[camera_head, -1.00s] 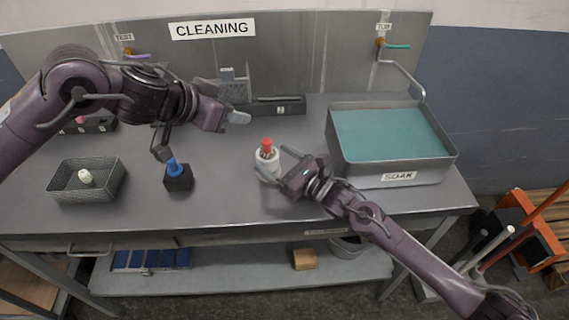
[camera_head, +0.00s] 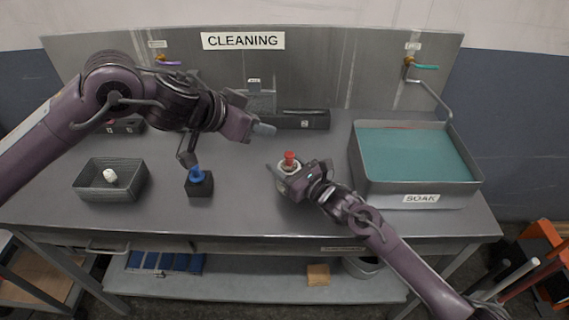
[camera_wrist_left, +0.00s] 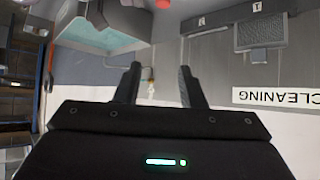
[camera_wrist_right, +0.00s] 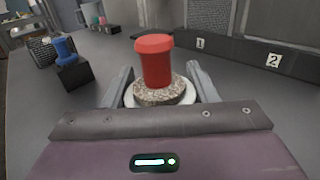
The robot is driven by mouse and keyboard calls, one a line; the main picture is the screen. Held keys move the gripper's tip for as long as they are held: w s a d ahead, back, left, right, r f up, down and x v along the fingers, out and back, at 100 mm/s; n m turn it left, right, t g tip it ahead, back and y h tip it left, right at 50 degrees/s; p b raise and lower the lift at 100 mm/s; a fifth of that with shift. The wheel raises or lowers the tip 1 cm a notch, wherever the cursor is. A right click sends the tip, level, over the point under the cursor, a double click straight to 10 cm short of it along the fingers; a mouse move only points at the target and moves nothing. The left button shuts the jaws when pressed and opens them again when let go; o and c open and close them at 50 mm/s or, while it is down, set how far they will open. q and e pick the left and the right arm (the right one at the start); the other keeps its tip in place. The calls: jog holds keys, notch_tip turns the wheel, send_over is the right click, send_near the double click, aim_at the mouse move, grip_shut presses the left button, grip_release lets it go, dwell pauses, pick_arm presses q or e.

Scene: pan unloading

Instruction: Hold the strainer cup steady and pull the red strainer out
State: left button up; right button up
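The white strainer cup (camera_head: 289,180) stands upright on the table. The red strainer (camera_head: 290,157) sits in its top; in the right wrist view its red knob (camera_wrist_right: 153,62) rises from a grainy, speckled disc inside the cup's white rim. My right gripper (camera_wrist_right: 160,65) is open, with one finger on each side of the cup; I cannot tell whether they touch it. My left gripper (camera_head: 262,130) is open and empty, above the table, behind and left of the cup. In the left wrist view a bit of red (camera_wrist_left: 162,3) shows at the top edge.
The soak basin (camera_head: 421,199) stands right of the cup. A black block with a blue piece (camera_head: 199,186) and a wire basket (camera_head: 112,180) holding a white item stand left. A dark numbered rack (camera_head: 300,120) is behind. The front table is clear.

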pick_arm(q)
jog(key=shift+o, duration=1.2)
jog(key=shift+d+f, duration=0.15)
jog(key=shift+f, duration=0.05)
jog(key=t+h, duration=0.5)
send_near(286, 157)
jog(key=x, duration=0.9)
jog(key=shift+w+d+f, duration=0.1)
jog(key=shift+w+d, duration=0.1)
jog(key=shift+c, duration=0.4)
grip_shut()
